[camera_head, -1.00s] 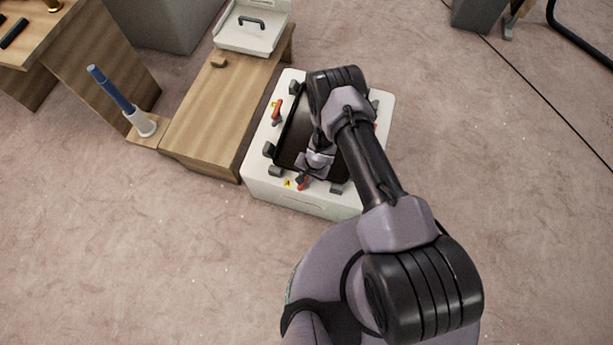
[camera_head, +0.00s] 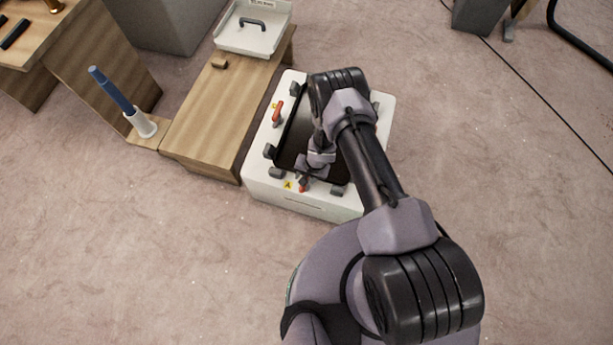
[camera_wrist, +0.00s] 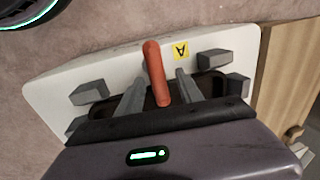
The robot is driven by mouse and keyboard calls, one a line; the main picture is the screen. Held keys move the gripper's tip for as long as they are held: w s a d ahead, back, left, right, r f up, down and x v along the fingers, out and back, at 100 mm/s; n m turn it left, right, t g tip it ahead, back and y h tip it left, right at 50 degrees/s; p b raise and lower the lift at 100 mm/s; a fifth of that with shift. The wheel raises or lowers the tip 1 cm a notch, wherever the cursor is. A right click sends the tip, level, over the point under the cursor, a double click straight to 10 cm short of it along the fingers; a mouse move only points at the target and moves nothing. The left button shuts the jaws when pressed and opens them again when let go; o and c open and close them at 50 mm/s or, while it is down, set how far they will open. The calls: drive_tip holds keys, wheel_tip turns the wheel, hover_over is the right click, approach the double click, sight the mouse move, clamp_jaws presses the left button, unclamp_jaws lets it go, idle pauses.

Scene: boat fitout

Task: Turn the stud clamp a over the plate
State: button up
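Stud clamp a has an orange-red handle (camera_wrist: 156,72) beside a yellow "A" label (camera_wrist: 181,50) in the wrist view. Its red end (camera_head: 303,189) shows at the near edge of the white box in the head view. My gripper (camera_wrist: 160,90) is open, with one grey finger on each side of the handle and visible gaps. In the head view my gripper (camera_head: 305,181) is at the clamp. The dark plate (camera_head: 292,145) lies on the white box, partly covered by my arm. The clamp's base is hidden.
A second red-handled clamp (camera_head: 278,114) stands at the box's left side. Grey blocks (camera_head: 276,172) surround the plate on the white box (camera_head: 262,181). A wooden bench (camera_head: 205,125) with a white tray (camera_head: 253,38) stands to the left. Floor is clear in front.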

drive_tip(key=s+d+r+p, duration=0.1)
drive_tip(key=d+r+p, duration=0.2)
drive_tip(key=r+p, duration=0.5)
wheel_tip(320, 180, up, 9)
drive_tip(key=shift+s+d+r, duration=0.1)
drive_tip(key=shift+s+d, duration=0.05)
